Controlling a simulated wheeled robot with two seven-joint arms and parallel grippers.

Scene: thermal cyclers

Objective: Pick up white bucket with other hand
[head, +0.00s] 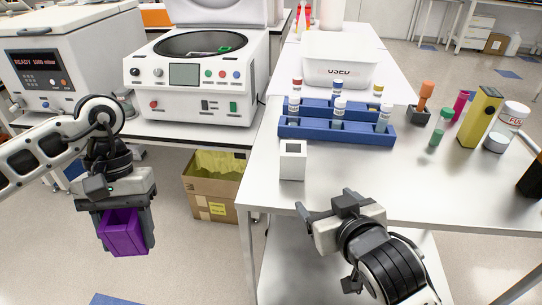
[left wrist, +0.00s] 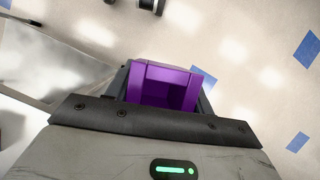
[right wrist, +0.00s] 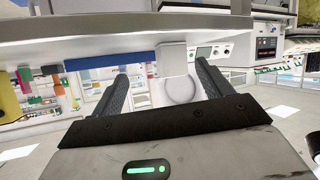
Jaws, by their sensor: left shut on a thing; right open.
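The white bucket (head: 292,160) is a small square open-topped box standing upright on the white table near its left front edge. A white block between my right fingers in the right wrist view (right wrist: 172,58) appears to be the same bucket. My right gripper (head: 326,208) is open and empty, in front of the bucket and a little to its right, not touching it. My left gripper (head: 126,228) is shut on a purple bucket (head: 121,236), held out over the floor left of the table. The purple bucket also shows in the left wrist view (left wrist: 165,88).
Blue tube racks (head: 350,131) with capped tubes stand just behind the white bucket. A centrifuge (head: 190,95) stands at back left. A cardboard box (head: 213,205) sits on the floor.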

